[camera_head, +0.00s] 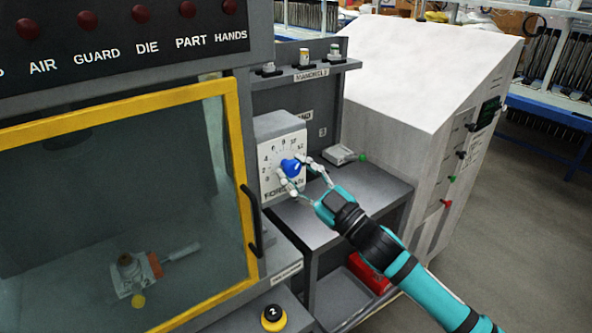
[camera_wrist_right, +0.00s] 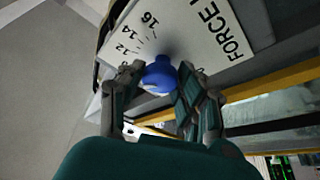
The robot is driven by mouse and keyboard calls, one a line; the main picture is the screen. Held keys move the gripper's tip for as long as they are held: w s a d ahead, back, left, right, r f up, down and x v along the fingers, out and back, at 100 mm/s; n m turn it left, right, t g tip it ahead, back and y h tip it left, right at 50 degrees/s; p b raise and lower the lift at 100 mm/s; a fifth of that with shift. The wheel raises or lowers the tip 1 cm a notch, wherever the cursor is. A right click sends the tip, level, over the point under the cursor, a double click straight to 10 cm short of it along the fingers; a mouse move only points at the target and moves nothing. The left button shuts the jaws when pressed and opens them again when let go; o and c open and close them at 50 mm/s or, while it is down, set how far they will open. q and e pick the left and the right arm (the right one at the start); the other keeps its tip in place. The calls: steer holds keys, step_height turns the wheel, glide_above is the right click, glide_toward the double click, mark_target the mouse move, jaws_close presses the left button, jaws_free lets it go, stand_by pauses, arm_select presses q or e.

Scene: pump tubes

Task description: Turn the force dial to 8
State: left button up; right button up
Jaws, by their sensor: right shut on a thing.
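The force dial (camera_head: 270,185) is a pale panel with a printed number scale on a grey box, left of centre in the head view. Its blue knob (camera_head: 291,166) sticks out from the panel. My right gripper (camera_head: 299,176) is shut on the knob, with a finger on either side of it. In the right wrist view the blue knob (camera_wrist_right: 159,75) sits between the fingertips of my right gripper (camera_wrist_right: 158,82). The panel there shows 12, 14, 16 and the word FORCE. The fingers hide part of the scale, and I cannot tell which number the knob points to. My left gripper is not in view.
A yellow-framed machine window (camera_head: 236,130) with a dark handle (camera_head: 251,215) stands left of the dial. A shelf (camera_head: 305,75) with small parts is above. A grey bench top (camera_head: 365,190) lies below right, beside a large white cabinet (camera_head: 430,75).

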steer(key=n+g+p, duration=0.1)
steer(key=n, duration=0.1)
steer(key=n+g+p, duration=0.1)
steer(key=n, duration=0.2)
steer(key=shift+r+y, duration=0.15)
steer(key=shift+y, duration=0.15)
steer(key=shift+n+g+p, duration=0.5)
steer(key=shift+n+g, duration=0.1)
steer(key=shift+n, duration=0.7)
steer(key=shift+g, duration=0.3)
steer(key=o, duration=1.2)
steer(key=shift+c, duration=0.2)
steer(key=shift+d, duration=0.15)
steer(key=v, duration=1.2)
steer(key=shift+f, duration=0.25)
